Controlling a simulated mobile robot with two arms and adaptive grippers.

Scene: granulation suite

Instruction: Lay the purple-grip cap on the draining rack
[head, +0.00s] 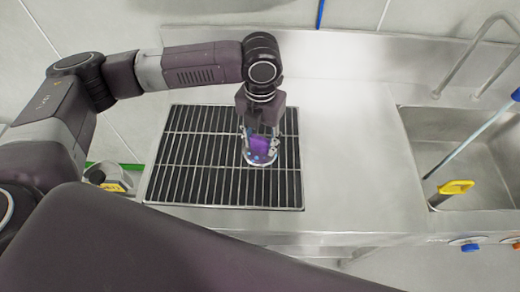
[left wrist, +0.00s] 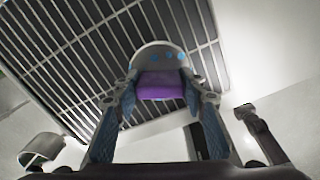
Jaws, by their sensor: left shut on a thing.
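The purple-grip cap (head: 259,160) is a pale disc with blue dots and a purple grip. My left gripper (head: 260,142) is shut on its purple grip, pointing down over the draining rack (head: 195,150). In the left wrist view the cap (left wrist: 160,54) sits between the two fingertips (left wrist: 160,88), with the grip (left wrist: 160,84) pinched and rack bars behind it. I cannot tell whether the cap touches the bars. The rack is a dark tray with metal bars, and no other thing lies on it. My right gripper is not in view.
A sink (head: 470,165) lies at the right, with a yellow-handled tool (head: 455,187) and a tap (head: 480,55). The steel counter (head: 355,150) between rack and sink is clear. A grey thing with a yellow label (head: 110,180) is left of the rack.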

